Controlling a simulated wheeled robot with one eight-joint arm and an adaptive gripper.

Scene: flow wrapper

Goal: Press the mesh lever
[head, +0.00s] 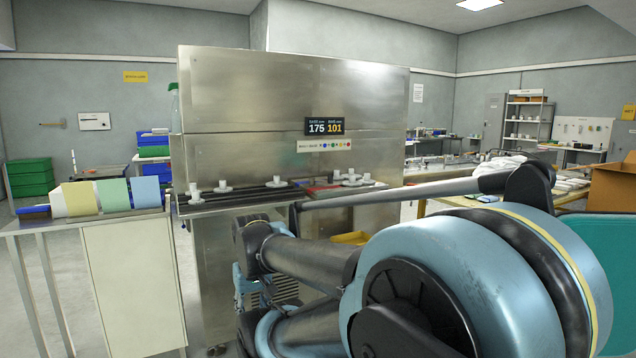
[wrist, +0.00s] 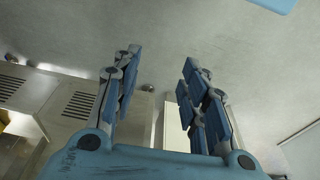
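The flow wrapper (head: 290,90) is a tall steel cabinet in the middle of the head view, with a display (head: 325,126) reading 175 and 101. White knob-like fittings (head: 222,186) stand along its front ledge. I cannot make out which part, if any, is the mesh lever. My gripper (wrist: 160,62) is open and empty in the wrist view, its two blue fingers apart. It is low in front of the cabinet and points toward grey floor and pale cabinet panels. In the head view my arm hides part of the machine's right front.
Green bins (head: 30,178) stand at far left. A yellow tray (head: 350,238) sits low behind my arm. A workbench and cardboard box (head: 612,187) are at right. Floor is open at far left.

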